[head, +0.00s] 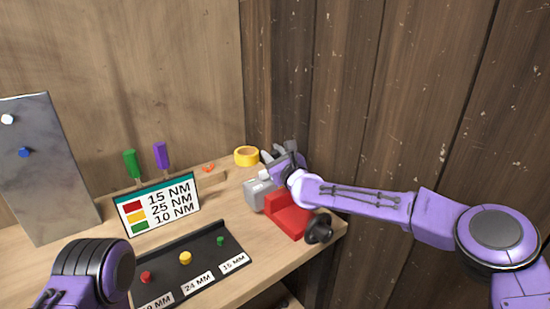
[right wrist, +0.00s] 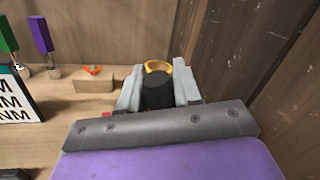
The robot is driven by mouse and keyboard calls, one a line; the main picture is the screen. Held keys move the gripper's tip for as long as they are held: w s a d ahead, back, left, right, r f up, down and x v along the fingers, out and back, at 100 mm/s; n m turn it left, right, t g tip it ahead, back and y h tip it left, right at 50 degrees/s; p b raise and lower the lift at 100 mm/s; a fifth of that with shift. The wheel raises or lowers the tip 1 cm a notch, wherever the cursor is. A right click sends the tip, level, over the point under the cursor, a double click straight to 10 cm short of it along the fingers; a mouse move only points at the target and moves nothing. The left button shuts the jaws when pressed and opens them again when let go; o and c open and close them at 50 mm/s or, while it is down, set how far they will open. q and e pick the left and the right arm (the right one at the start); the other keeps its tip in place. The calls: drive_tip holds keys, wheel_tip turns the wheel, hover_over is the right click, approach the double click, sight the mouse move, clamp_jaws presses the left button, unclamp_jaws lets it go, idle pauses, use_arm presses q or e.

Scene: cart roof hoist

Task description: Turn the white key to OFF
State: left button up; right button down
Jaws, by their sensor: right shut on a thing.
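I cannot make out a white key or an OFF mark in either view. My right gripper (head: 279,154) is over the right end of the bench, by the wooden side wall. It also shows in the right wrist view (right wrist: 158,88), where its two grey fingers are shut on a black cylinder (right wrist: 157,92). The far end of the cylinder is hidden. A grey block (head: 256,196) and a red block (head: 288,216) with a black knob (head: 318,228) are on the bench just below that gripper. My left gripper is not in view; only part of my left arm shows.
A yellow ring (head: 246,156) lies behind the right gripper. A torque sign (head: 157,205), green (head: 131,163) and purple (head: 161,155) handled tools, and a black tray (head: 205,262) with coloured knobs stand left. A metal panel (head: 45,170) leans at far left. The wall (head: 400,90) bounds the right.

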drive_tip(key=c, duration=0.8)
unclamp_jaws()
drive_tip(key=shift+c, duration=0.2)
drive_tip(key=shift+s, duration=0.1)
